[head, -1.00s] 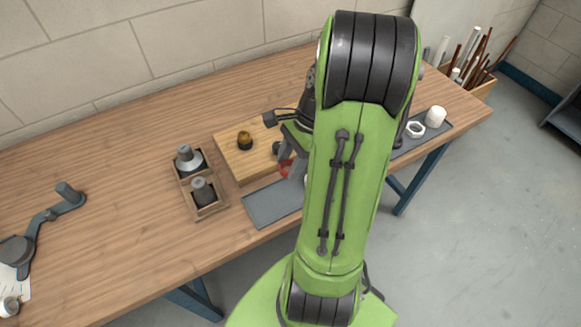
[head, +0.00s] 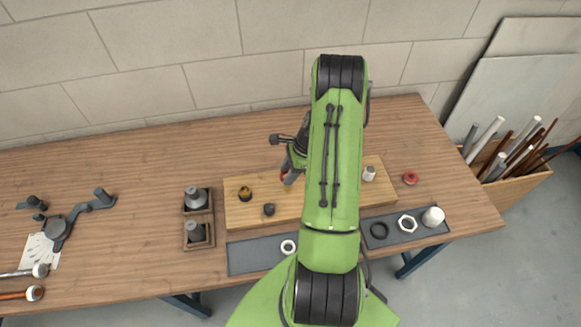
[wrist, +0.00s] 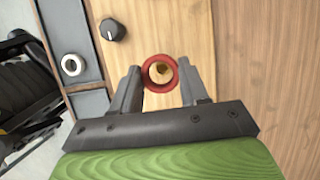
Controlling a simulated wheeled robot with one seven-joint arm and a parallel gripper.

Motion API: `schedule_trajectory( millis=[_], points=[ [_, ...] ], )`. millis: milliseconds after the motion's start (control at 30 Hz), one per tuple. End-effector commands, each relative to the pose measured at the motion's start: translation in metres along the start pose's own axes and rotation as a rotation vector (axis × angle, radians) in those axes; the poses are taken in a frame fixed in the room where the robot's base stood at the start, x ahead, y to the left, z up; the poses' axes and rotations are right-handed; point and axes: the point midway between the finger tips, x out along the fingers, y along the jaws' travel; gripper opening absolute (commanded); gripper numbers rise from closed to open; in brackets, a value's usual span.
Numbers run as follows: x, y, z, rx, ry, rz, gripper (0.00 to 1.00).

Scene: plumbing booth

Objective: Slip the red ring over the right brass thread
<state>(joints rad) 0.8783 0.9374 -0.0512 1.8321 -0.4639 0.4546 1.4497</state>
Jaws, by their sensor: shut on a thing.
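The red ring (wrist: 147,80) is between the two fingertips of my gripper (wrist: 160,82), which is shut on it. In the wrist view a brass-coloured piece (wrist: 161,71) shows through the ring's opening, seen from above. I cannot tell whether the ring is around this thread or still above it. In the head view my gripper (head: 289,176) is over the back middle of the wooden board (head: 240,216), and my arm hides part of this area. Another brass thread with a dark base (head: 245,193) stands on the board's left part.
A dark knob (head: 268,209) and a white fitting (head: 369,174) stand on the board. A grey mat (head: 250,258) with a white ring (head: 288,246) lies in front. Another red ring-shaped piece (head: 410,177) lies on the table at right. Two grey fittings sit in a wooden holder (head: 188,216).

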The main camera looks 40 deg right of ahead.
Motion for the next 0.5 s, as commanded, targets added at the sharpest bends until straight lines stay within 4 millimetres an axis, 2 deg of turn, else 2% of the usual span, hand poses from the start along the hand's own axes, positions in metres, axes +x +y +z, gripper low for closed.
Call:
schedule_trajectory(
  millis=[500],
  points=[
    [0.029, 0.000, -0.012, -0.002, 0.000, 0.000, 0.16]
  ],
)
